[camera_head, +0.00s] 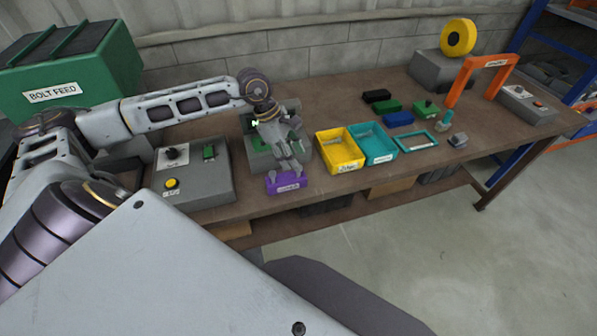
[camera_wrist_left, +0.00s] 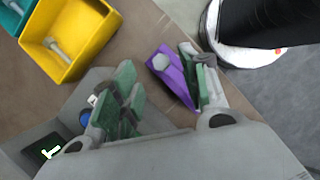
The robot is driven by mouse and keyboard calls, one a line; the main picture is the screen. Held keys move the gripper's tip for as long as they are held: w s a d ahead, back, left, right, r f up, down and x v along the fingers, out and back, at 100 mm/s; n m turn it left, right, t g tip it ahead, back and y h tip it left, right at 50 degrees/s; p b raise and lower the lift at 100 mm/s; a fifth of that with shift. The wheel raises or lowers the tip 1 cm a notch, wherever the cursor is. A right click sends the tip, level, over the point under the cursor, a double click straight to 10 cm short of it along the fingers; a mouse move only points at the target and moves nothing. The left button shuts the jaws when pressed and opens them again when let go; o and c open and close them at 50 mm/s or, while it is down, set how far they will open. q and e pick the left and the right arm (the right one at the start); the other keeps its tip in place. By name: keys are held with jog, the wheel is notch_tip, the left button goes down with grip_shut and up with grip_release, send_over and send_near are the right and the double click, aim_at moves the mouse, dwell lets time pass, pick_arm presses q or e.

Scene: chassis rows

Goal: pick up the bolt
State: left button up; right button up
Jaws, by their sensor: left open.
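My left gripper (camera_head: 288,162) is open above the bench's front edge, with its fingers pointing down at a purple block (camera_head: 287,184). In the left wrist view, the purple block (camera_wrist_left: 174,82) shows between the two spread fingers of the left gripper (camera_wrist_left: 165,85), nearer the right finger. A grey hexagonal bolt head (camera_wrist_left: 160,62) shows on the block's far end; its shank is hidden. Another bolt (camera_wrist_left: 58,47) lies in the yellow bin (camera_wrist_left: 82,62). My right gripper is not in view.
A grey control box (camera_head: 190,188) stands left of the gripper. The yellow bin (camera_head: 339,166) and a teal bin (camera_head: 386,157) are to the right.

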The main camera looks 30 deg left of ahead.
pick_arm(q)
jog(key=shift+f, duration=0.15)
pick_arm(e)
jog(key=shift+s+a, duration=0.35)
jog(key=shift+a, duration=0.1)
pick_arm(q)
jog(key=shift+d+f, duration=0.1)
